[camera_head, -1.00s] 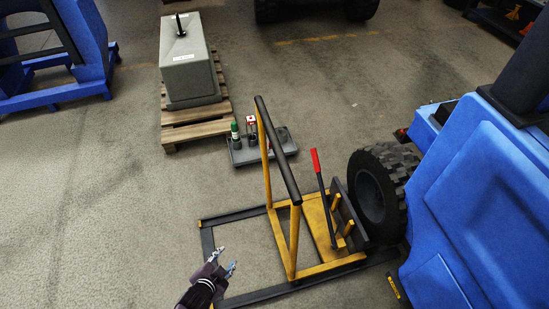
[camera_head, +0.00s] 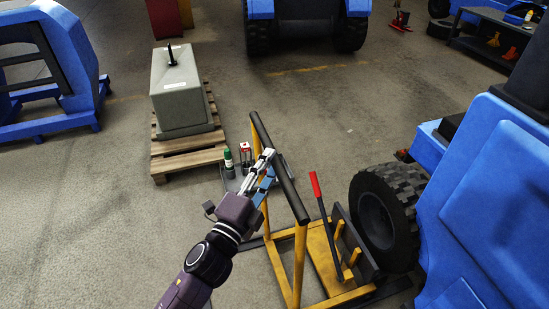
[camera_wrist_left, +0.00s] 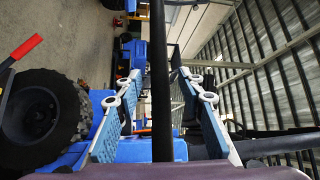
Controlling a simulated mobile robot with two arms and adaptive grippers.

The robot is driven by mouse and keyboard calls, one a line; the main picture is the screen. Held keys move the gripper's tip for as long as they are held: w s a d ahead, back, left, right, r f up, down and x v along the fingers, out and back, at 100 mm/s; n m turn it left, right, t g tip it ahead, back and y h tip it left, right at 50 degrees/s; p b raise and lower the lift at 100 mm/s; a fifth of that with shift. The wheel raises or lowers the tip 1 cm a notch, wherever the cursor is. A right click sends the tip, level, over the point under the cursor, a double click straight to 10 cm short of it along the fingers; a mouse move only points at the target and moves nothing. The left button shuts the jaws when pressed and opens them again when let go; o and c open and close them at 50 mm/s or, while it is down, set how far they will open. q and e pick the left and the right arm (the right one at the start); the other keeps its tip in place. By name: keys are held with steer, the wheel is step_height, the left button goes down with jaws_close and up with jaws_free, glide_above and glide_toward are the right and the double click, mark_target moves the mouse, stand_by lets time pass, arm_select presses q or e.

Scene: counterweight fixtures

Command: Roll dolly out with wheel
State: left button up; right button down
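The dolly has a yellow frame (camera_head: 318,262), a black push bar (camera_head: 285,180) on yellow posts and a lever with a red grip (camera_head: 315,184). The wheel (camera_head: 385,214), with a black tyre, stands upright at the dolly's dark plate beside the blue vehicle. I cannot tell whether the dolly carries it. My left gripper (camera_head: 267,165) is at the push bar, fingers apart. In the left wrist view the bar (camera_wrist_left: 160,100) runs between the open fingers (camera_wrist_left: 160,76), with gaps on both sides. The wheel (camera_wrist_left: 40,112) shows there at left. My right gripper is out of view.
The blue vehicle (camera_head: 490,190) fills the right side. A grey block (camera_head: 181,92) sits on a wooden pallet (camera_head: 190,158) at the back left. A green bottle (camera_head: 228,162) stands on a low tray behind the bar.

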mark_target(275, 158)
arm_select(q)
steer(key=shift+x, duration=1.65)
steer(key=shift+c, duration=0.2)
jaws_close()
